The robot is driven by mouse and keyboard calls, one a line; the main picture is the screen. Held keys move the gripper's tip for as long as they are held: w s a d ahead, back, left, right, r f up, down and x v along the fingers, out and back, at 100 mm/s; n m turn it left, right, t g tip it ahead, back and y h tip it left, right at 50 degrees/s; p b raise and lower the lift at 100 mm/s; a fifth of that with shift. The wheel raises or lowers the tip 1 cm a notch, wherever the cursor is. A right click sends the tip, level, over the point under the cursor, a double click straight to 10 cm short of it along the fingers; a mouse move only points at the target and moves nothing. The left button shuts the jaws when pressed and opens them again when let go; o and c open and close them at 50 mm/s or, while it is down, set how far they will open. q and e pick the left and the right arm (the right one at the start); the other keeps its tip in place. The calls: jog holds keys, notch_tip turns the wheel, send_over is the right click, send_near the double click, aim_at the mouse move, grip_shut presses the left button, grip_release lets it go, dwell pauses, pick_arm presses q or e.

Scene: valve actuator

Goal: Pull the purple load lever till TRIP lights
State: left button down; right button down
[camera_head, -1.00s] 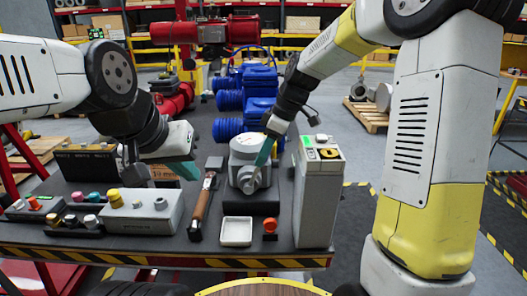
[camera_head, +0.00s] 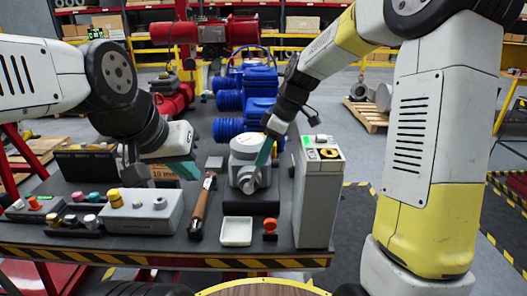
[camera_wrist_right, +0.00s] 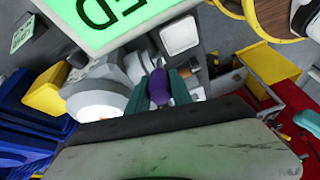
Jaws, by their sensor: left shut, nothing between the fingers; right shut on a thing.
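The purple load lever (camera_wrist_right: 158,88) shows in the right wrist view between the teal fingers of my right gripper (camera_wrist_right: 160,92), which is shut on it. In the head view my right gripper (camera_head: 263,153) reaches down to the grey round-topped actuator (camera_head: 245,168) on the table, and the lever is hidden there. My left gripper (camera_head: 186,170) is shut and empty, held above the table left of the actuator. I cannot make out a lit TRIP lamp.
A tall grey cabinet (camera_head: 314,200) with a green-lit top stands right of the actuator. Blue machinery (camera_head: 243,100) stands behind.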

jog(key=shift+r, duration=0.1)
dwell(0.3)
jog(key=shift+a+r+h, duration=0.25)
jog(key=shift+a+h, duration=0.65)
jog(key=shift+a, duration=0.15)
jog(key=a+h, duration=0.5)
jog(key=a, duration=0.1)
jog(key=shift+a+f+h, duration=0.15)
jog(key=shift+a+h, duration=0.05)
jog(key=shift+h, duration=0.2)
jog(key=c, duration=1.1)
grip_release()
jog(key=shift+c, duration=0.2)
jog(key=v, duration=0.7)
jog(key=shift+a+r, duration=0.2)
jog(key=shift+r, duration=0.1)
